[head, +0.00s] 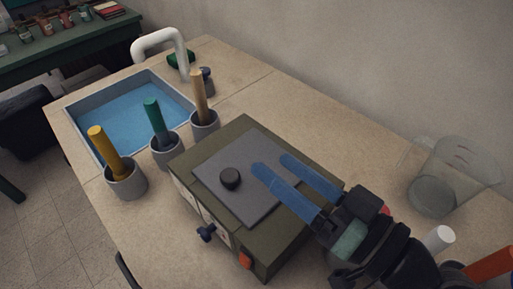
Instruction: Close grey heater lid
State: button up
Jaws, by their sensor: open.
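The heater is an olive-green box (276,246) on the beige bench, with a blue knob and a red switch on its front. Its flat grey lid (246,202) has a round black knob (230,178) and appears to lie flat on the heater's top. My gripper (268,166) comes from the lower right with two blue fingers apart and nothing between them. The fingers extend over the lid's right part, near its back edge. I cannot tell whether they touch the lid.
Grey cups with a yellow (105,146), a green (153,118) and a tan handle (198,92) stand left of the heater. A blue-bottomed sink (118,122) with a white faucet (160,38) lies beyond. A clear beaker (440,185) stands at right, near the wall.

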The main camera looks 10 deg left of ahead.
jog(key=v, duration=0.5)
dwell(0.5)
